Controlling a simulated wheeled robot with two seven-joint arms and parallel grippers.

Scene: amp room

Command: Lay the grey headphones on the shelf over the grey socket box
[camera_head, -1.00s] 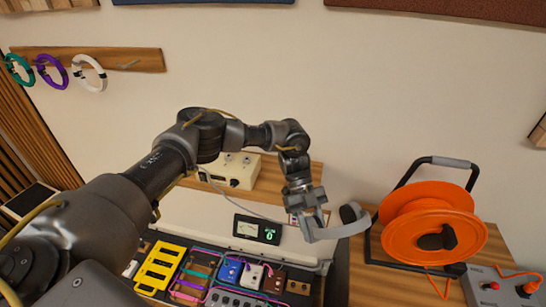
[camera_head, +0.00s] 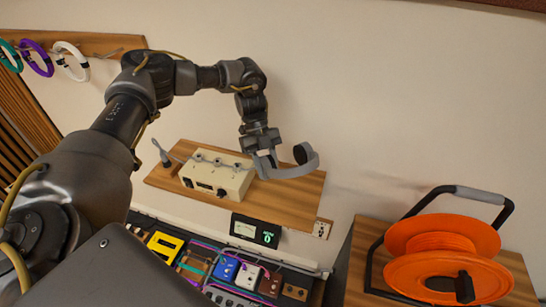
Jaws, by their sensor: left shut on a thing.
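The grey headphones (camera_head: 292,172) hang in my left gripper (camera_head: 266,163), which is shut on one end of their band. The band curves out to the right, with a dark ear pad (camera_head: 301,153) at its far end. In the picture they overlap the right part of the wooden wall shelf (camera_head: 292,204); I cannot tell how high above it they are. A small pale socket box (camera_head: 322,228) is on the wall just below the shelf's right end. My right gripper is out of view.
The shelf's right part is bare. Below are a meter (camera_head: 256,231) and several pedals. An orange cable reel (camera_head: 442,256) stands at the right.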

